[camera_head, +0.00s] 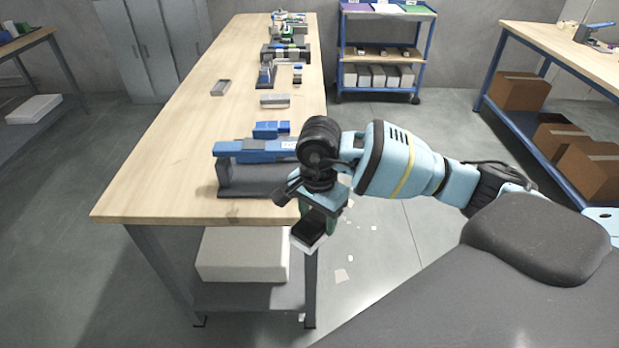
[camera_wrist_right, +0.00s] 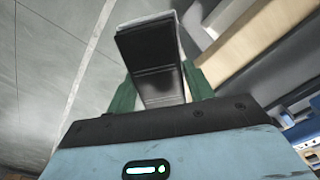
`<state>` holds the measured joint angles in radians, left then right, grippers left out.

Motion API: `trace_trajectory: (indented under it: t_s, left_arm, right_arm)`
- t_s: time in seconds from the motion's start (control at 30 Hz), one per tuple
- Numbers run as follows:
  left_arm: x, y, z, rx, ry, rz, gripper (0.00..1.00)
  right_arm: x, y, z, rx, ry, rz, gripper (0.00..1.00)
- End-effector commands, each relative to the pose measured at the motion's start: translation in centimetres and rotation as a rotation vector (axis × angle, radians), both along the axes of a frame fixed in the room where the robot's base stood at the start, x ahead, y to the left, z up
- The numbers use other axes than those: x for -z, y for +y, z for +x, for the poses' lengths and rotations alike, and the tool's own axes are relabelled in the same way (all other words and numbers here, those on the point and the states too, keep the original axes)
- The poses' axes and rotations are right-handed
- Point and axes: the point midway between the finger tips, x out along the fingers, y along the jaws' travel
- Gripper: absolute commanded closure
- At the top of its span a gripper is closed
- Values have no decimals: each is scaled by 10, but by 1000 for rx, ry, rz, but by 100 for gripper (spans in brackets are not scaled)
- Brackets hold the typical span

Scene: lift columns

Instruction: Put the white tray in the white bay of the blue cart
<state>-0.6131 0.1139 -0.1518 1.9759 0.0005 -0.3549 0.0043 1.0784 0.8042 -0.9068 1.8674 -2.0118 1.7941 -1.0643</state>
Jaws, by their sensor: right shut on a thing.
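My right gripper (camera_head: 320,222) is shut on a small tray (camera_head: 306,232) with a dark inside and a white outer edge. It holds the tray tilted in the air, off the near right corner of the long wooden table. In the right wrist view the tray (camera_wrist_right: 152,62) sits between the green fingers of the gripper (camera_wrist_right: 160,92). The blue cart (camera_head: 366,52) stands far off against the back wall. Its top carries purple, white and green areas side by side, and the white bay (camera_head: 387,8) is the middle one. My left gripper is not in view.
The long wooden table (camera_head: 160,180) holds a blue and grey fixture (camera_head: 250,150) near the gripper and several parts farther back. A bench (camera_head: 560,45) with brown boxes stands at right. Floor between table and bench is mostly open, with small scraps (camera_head: 342,275).

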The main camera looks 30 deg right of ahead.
Motion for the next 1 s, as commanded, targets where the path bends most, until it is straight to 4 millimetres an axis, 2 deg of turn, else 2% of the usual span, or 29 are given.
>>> trace_trajectory:
  t_s: [0.1,0.3,0.6,0.8,1.0]
  left_arm:
    - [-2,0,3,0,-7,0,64]
    - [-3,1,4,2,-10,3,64]
    - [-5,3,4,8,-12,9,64]
    - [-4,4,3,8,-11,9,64]
    - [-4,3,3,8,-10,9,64]
  right_arm:
    - [24,9,-17,-222,4,2,62]
    - [61,25,-48,-606,7,2,62]
    - [98,46,-90,-1085,5,6,62]
    - [107,52,-102,-1217,2,8,62]
    - [108,53,-103,-1231,2,7,62]
